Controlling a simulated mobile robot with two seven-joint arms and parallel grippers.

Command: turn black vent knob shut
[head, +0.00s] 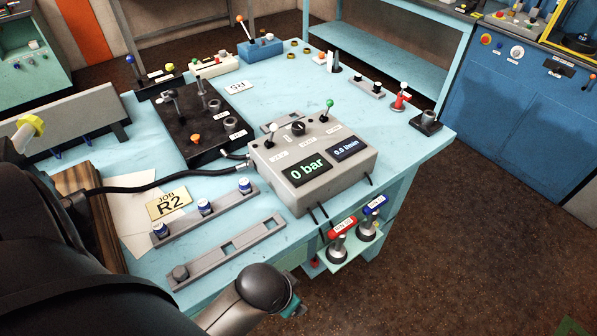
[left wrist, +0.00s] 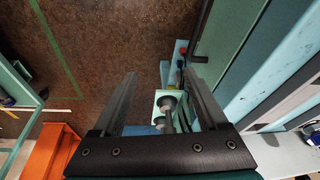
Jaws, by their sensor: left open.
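The grey box (head: 322,190) shows "0 bar" and "0.0 l/min". My left gripper (left wrist: 163,78) is open in the left wrist view, with nothing between its fingers. Metal couplings (left wrist: 168,103) show beyond and between them, with the floor below. The black knob is not visible in that view. My right gripper is in neither view.
Grey rails (head: 228,250) lie in front. Free floor (head: 460,230) is at right.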

